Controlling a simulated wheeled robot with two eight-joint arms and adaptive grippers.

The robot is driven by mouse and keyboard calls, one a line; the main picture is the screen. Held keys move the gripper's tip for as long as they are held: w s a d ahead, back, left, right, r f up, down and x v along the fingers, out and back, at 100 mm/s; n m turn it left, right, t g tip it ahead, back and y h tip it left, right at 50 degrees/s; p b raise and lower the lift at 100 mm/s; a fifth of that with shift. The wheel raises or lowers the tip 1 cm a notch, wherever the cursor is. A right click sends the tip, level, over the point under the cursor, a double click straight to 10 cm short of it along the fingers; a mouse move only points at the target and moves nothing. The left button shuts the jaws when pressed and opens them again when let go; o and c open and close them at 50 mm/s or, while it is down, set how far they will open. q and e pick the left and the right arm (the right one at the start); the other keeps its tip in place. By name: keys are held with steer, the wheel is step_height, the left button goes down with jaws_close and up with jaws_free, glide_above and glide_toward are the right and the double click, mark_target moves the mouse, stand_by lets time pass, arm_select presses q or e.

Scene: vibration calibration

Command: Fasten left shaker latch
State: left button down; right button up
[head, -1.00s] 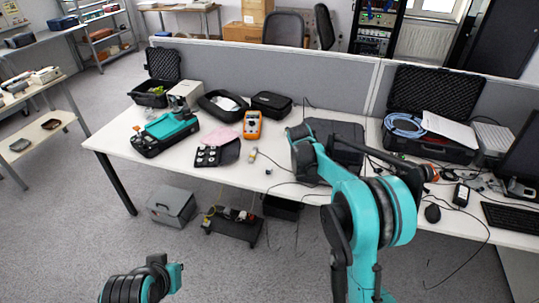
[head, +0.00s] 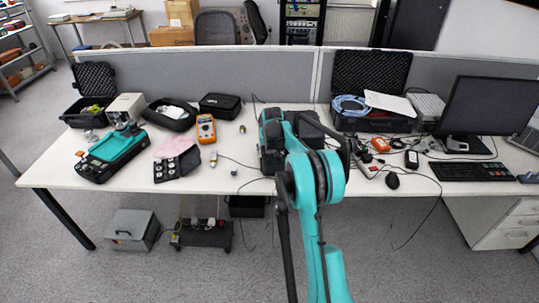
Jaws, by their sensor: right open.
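No latch can be made out. A dark case (head: 268,162) stands mid-table, largely hidden behind my right arm; I cannot tell whether it is the shaker or whether its lid is fastened. A teal and black device (head: 112,156) lies on the left part of the table. My right arm rises from the bottom in front of the dark case. My right gripper (head: 345,150) is open, small and dark at the case's right side. Whether it touches the case cannot be told. My left gripper is out of view.
Cables lie mid-table. A grey partition (head: 220,70) runs behind.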

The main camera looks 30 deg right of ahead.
steer(key=shift+w+f, duration=0.1)
steer(key=shift+f, duration=0.15)
steer(key=c, duration=1.2)
steer(key=shift+o, duration=0.2)
steer(key=g+p, duration=0.1)
steer(key=r+y+p, duration=0.1)
steer(key=p, duration=0.1)
steer(key=shift+w+d+g, duration=0.25)
steer(key=shift+w+g, duration=0.15)
steer(key=g+p, duration=0.1)
steer(key=p, duration=0.1)
steer(key=shift+w+d+y+p, duration=0.1)
steer(key=shift+w+y+p, duration=0.1)
steer(key=shift+y+p, duration=0.1)
steer(key=shift+g+p, duration=0.3)
steer(key=shift+g, duration=0.1)
steer(key=shift+f, duration=0.1)
